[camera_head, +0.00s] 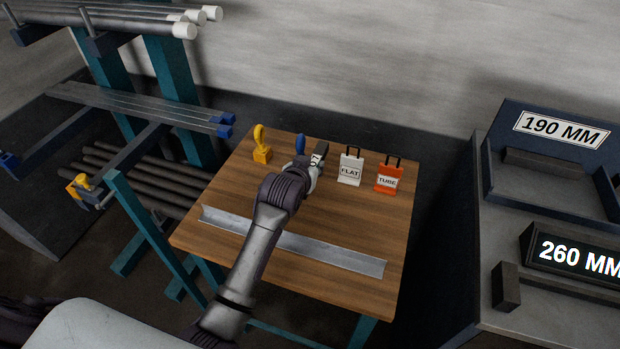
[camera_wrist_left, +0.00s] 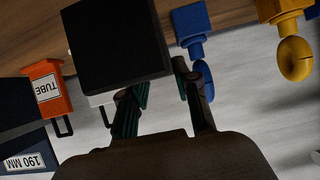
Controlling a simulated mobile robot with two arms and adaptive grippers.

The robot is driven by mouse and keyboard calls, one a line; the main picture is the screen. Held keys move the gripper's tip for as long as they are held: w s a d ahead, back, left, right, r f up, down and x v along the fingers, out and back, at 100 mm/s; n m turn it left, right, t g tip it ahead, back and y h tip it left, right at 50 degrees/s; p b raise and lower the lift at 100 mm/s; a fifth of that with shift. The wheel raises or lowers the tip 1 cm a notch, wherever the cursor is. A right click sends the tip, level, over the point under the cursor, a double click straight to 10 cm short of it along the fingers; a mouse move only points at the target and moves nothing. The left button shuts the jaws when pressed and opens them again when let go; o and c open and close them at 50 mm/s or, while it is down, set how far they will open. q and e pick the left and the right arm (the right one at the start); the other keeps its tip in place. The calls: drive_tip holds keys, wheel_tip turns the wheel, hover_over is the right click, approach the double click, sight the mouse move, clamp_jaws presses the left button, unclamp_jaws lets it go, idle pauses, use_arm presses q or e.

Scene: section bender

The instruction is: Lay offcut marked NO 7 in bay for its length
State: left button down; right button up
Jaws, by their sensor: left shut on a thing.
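My left gripper (camera_head: 316,168) is over the far part of the wooden table. It is shut on a dark block (camera_head: 321,147). In the left wrist view the block (camera_wrist_left: 117,45) looks black and square-ended between the fingers (camera_wrist_left: 163,88). No NO 7 mark is readable on it, so I cannot tell whether it is that offcut. A bay labelled 190 MM (camera_head: 561,131) stands at the right; its label also shows in the left wrist view (camera_wrist_left: 23,162). A 260 MM label (camera_head: 580,256) stands in front of it, partly cut off. My right gripper is not in view.
On the wooden table (camera_head: 340,298) are a long metal angle (camera_head: 335,252), a yellow piece (camera_head: 262,154), a blue piece (camera_head: 300,143), a white FLAT tag (camera_head: 350,170) and an orange TUBE tag (camera_head: 388,178). A teal rack (camera_head: 178,80) with bars stands left. A gap separates table and bays.

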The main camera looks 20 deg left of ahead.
use_arm(q)
drive_tip(key=shift+w+f, duration=0.1)
drive_tip(key=shift+f, duration=1.85)
drive_tip(key=shift+f, duration=0.1)
drive_tip(key=c, duration=0.8)
unclamp_jaws()
drive_tip(key=shift+f, duration=0.1)
drive_tip(key=shift+c, duration=0.2)
